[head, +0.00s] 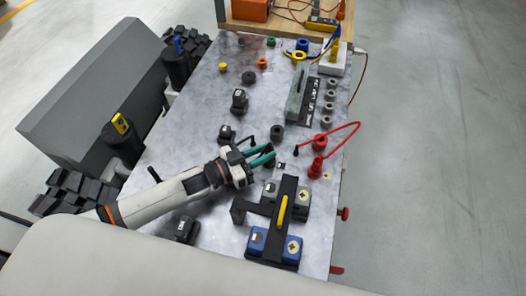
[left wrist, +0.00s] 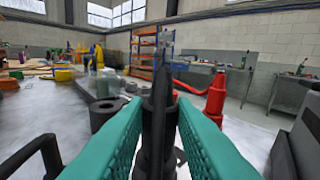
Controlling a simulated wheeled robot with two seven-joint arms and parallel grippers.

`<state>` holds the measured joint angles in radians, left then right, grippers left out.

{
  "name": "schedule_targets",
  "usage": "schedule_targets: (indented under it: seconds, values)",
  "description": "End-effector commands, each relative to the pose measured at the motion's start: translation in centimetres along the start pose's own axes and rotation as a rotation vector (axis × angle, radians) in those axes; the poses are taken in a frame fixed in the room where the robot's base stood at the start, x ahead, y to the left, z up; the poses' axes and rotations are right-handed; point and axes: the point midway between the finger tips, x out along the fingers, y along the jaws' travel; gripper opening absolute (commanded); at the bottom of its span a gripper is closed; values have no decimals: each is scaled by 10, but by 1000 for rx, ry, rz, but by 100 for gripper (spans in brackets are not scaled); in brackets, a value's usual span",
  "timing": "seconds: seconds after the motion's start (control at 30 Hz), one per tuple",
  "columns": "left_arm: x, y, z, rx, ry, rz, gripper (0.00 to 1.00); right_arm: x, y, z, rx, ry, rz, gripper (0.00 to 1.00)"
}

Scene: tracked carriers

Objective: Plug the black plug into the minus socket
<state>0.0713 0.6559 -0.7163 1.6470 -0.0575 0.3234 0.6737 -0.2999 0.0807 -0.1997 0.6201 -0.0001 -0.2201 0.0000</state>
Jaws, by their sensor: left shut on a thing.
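My left gripper (head: 264,155), with teal fingers, is shut on the black plug (head: 267,149) over the middle of the grey table. In the left wrist view the black plug (left wrist: 158,125) stands upright between the fingers, pointed end up. A dark ring-shaped socket (head: 277,131) lies just beyond the gripper, apart from it; it shows left of the plug in the wrist view (left wrist: 107,112). A small minus-like label (head: 282,166) lies right of the fingers. I cannot tell for sure which socket is the minus one. My right gripper is not in view.
A red plug (head: 316,168) with a red cable stands to the right, near a red ring (head: 320,141). A black frame with a yellow handle (head: 283,208) holds battery-like blocks in front. A long grey block (head: 297,94) stands farther back.

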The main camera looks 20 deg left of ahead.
Motion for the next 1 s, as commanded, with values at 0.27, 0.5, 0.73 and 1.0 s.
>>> schedule_targets:
  seconds: [0.27,0.5,0.73,1.0]
  values:
    - [0,0,-5,0,0,0,0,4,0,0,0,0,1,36]
    - [0,1,-7,0,1,0,42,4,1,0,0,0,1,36]
    - [0,1,-7,0,0,0,48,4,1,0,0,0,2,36]
    - [-1,1,-6,0,1,0,48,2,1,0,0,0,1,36]
